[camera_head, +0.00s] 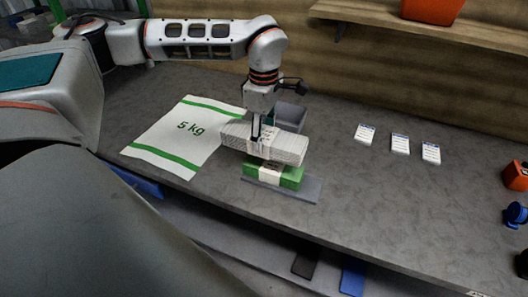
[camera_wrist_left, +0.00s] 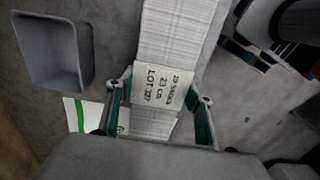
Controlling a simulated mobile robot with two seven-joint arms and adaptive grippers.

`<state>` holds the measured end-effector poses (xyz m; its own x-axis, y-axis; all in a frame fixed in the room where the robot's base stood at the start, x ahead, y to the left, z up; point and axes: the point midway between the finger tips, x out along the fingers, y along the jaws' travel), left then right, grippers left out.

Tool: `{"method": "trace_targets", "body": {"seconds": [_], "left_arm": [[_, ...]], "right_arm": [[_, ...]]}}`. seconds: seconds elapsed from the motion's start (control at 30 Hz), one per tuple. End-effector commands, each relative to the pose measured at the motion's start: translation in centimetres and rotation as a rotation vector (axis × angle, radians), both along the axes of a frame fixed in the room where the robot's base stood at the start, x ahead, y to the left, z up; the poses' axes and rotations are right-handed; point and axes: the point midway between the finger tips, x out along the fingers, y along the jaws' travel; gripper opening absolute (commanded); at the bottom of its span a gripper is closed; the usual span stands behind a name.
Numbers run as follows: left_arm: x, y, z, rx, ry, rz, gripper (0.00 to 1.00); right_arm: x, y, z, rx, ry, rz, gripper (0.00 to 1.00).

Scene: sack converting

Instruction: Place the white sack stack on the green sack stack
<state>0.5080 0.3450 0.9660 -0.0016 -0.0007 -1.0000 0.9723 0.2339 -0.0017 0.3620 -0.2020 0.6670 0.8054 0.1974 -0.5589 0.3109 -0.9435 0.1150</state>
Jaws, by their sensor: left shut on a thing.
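The white sack stack (camera_head: 284,147) is a pale ribbed bundle with a printed paper band. My left gripper (camera_head: 257,140) is shut on it from above, and in the left wrist view the white sack stack (camera_wrist_left: 178,35) lies between the two fingers (camera_wrist_left: 160,112). The green sack stack (camera_head: 291,177), with a white band, lies on a grey plate (camera_head: 309,190) directly below the white one. The white stack overlaps it in the head view; I cannot tell whether they touch. My right gripper is not in view.
A flat white sack marked "5 kg" with green stripes (camera_head: 185,136) lies to the left. A grey bin (camera_head: 291,115) stands just behind the stacks. Several small labels (camera_head: 400,143) lie to the right. Orange and blue items sit at the right edge. The table between is clear.

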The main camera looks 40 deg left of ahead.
Motion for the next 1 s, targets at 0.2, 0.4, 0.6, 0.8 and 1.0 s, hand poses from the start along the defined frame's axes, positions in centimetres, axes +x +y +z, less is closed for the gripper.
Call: {"method": "trace_targets", "body": {"seconds": [0.2, 0.4, 0.6, 0.8, 1.0], "left_arm": [[0.1, 0.0, -1.6, 0.0, -0.003, 0.0, 0.18], [0.0, 0.0, -3.7, 0.0, 0.0, 0.0, 0.18], [0.0, 0.0, -5.9, -0.001, -0.001, 0.0, 0.18], [0.1, 0.0, -5.8, 0.0, -0.003, 0.0, 0.18], [0.1, 0.0, -6.2, 0.0, -0.002, 0.0, 0.62]], "right_arm": [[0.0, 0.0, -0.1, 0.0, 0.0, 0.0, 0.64], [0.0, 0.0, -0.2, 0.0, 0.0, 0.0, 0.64], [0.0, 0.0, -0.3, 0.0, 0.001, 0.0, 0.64], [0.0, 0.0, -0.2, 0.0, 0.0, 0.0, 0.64], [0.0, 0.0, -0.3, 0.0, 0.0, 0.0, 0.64]]}}
